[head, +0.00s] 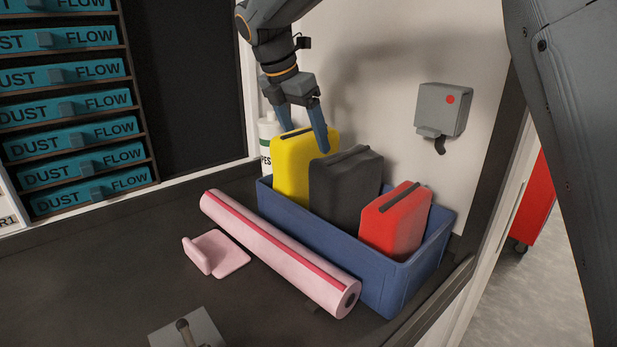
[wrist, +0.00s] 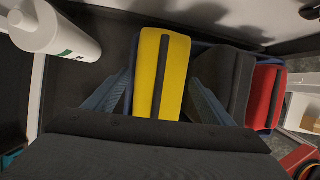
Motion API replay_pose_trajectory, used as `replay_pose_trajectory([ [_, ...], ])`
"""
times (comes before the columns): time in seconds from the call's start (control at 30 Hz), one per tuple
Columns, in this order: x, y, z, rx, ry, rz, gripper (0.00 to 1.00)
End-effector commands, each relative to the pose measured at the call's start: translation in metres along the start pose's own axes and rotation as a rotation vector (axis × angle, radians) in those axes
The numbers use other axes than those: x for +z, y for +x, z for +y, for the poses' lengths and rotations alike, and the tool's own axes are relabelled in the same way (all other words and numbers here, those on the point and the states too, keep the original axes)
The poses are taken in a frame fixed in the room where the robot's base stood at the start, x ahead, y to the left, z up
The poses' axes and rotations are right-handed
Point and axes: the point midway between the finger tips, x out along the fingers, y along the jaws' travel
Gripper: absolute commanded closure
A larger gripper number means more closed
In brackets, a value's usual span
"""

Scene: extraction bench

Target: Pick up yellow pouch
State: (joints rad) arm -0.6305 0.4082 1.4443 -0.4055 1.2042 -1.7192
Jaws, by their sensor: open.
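The yellow pouch (head: 296,176) stands upright at the left end of a blue bin (head: 385,279), with a dark strip along its top. My gripper (head: 303,138) is open above it, its blue fingers reaching down near the pouch's top. In the wrist view, the yellow pouch (wrist: 160,72) lies between the two fingers of my gripper (wrist: 158,98), one finger on each side. I cannot tell whether either finger touches it. The pouch's lower part is hidden by the bin wall.
A dark grey pouch (head: 345,190) stands close to the yellow one, and a red pouch (head: 397,222) is at the right end. A white bottle (head: 267,138) stands behind. A pink roll (head: 280,252) lies before the bin. A grey wall box (head: 443,108) hangs at right.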

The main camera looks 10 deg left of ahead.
Motion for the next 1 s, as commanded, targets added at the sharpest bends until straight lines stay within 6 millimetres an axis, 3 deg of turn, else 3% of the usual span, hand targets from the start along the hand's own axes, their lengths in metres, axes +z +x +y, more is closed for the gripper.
replay_pose_trajectory([
  [0.33, 0.002, 0.041, 0.001, -0.002, 0.002, 0.001, 0.23],
  [1.0, 0.001, 0.045, 0.000, -0.002, 0.003, 0.001, 0.23],
])
